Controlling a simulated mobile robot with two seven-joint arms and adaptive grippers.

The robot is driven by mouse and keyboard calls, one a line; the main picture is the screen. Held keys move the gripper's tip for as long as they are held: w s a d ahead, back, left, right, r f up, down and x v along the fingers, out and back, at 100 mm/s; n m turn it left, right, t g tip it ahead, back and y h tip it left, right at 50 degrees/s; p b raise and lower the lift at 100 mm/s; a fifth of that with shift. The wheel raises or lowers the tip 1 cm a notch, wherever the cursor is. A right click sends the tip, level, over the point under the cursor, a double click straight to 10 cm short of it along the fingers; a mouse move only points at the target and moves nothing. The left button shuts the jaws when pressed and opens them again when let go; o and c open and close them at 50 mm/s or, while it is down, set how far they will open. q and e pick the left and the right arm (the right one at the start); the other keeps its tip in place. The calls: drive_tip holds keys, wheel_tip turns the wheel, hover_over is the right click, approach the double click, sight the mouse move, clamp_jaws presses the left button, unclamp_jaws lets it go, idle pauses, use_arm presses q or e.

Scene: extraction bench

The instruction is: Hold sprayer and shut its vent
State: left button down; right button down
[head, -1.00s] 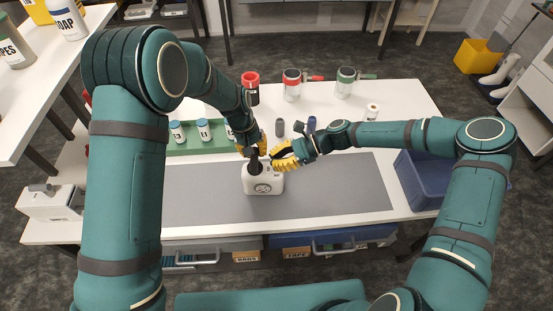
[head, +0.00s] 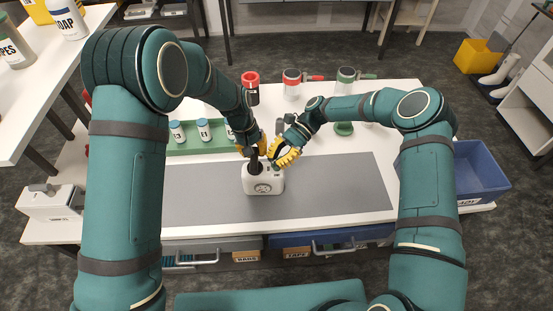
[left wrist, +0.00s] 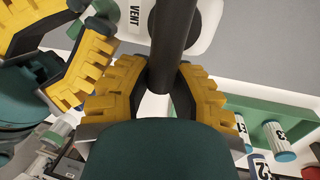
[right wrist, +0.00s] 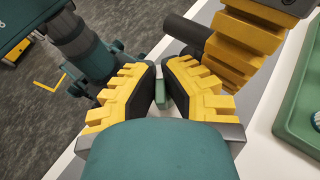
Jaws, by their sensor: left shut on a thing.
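The sprayer (head: 262,184) stands on the grey mat, white-bodied with a black upright part. Its body, marked VENT, also shows in the left wrist view (left wrist: 190,28). My left gripper (head: 252,150) is shut on the black upright part (left wrist: 172,45). My right gripper (head: 279,160) is low beside the sprayer's top, to the right of my left gripper. In the right wrist view a small green piece (right wrist: 163,88) lies between its nearly closed fingertips. I cannot tell whether they press on it. The vent's position is hidden by the fingers.
The grey mat (head: 340,185) is clear to both sides of the sprayer. Behind it are a green rack (head: 190,145) with labelled jars and several containers with red or green parts (head: 292,85). A blue bin (head: 480,170) stands at the right edge.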

drive_tip(key=shift+d+f, duration=0.1)
drive_tip(key=shift+f, duration=0.2)
drive_tip(key=c, duration=1.1)
unclamp_jaws()
drive_tip(key=shift+r, duration=0.1)
drive_tip(key=shift+w, duration=0.1)
drive_tip(key=shift+w+d+r, duration=0.1)
drive_tip(key=shift+r, duration=0.05)
drive_tip(key=shift+v, duration=3.8)
drive_tip(key=shift+d+f, duration=0.1)
drive_tip(key=shift+f, duration=0.1)
